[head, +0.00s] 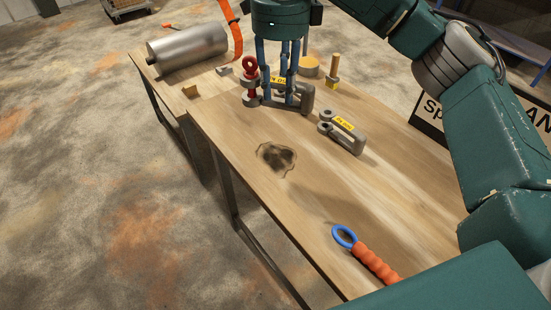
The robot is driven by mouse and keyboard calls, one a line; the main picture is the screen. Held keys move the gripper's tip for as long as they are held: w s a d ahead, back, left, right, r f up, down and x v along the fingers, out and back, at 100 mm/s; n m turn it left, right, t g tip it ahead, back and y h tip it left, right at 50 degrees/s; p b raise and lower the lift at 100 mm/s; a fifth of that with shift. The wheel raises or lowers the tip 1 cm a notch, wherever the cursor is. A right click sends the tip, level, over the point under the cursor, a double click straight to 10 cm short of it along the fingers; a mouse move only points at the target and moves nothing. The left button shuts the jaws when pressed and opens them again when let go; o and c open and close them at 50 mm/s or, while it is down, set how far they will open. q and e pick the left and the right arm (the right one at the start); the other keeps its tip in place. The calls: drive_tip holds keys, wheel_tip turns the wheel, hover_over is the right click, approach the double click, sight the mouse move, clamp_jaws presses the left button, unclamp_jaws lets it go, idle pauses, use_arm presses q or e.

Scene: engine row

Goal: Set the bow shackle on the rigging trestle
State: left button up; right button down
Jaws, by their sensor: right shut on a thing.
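My right gripper (284,88) comes down from the top with its blue fingers around a grey shackle (293,106) with a red eye pin (249,70) and a yellow label. I take this to be the bow shackle. The fingers hide part of it, and it is at or just above the wooden tabletop (240,125); I cannot tell whether it touches. A second grey shackle-shaped piece (347,138) with a yellow label lies to its right, apart from the gripper. I cannot tell whether this wooden table is the rigging trestle. My left gripper is not in view.
A metal cylinder (188,49) and an orange strap (236,38) are at the far left end. A wooden-handled tool (333,70) and a round tin (308,67) stand behind the gripper. An orange-handled tool with a blue ring (372,261) lies near the front. The stained middle (277,158) is clear.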

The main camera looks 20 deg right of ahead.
drive_tip(key=shift+w+a+r+m, duration=0.1)
drive_tip(key=shift+w+r+m, duration=0.2)
drive_tip(key=shift+m, duration=0.3)
drive_tip(key=shift+w+a+r+m, duration=0.1)
drive_tip(key=shift+w+r+m, duration=0.15)
drive_tip(key=shift+m, duration=0.35)
drive_tip(key=shift+f, duration=0.25)
drive_tip(key=p, duration=0.2)
approach(277, 161)
drive_tip(key=shift+w+f+p, duration=0.1)
drive_tip(key=shift+f+p, duration=0.2)
drive_tip(key=shift+f, duration=0.45)
drive_tip(key=shift+w+f+p, duration=0.15)
drive_tip(key=shift+f+p, duration=0.1)
drive_tip(key=shift+f, duration=0.75)
drive_tip(key=shift+f, duration=0.15)
drive_tip(key=c, duration=1.3)
unclamp_jaws()
drive_tip(key=shift+s, duration=0.1)
drive_tip(key=shift+c, duration=0.2)
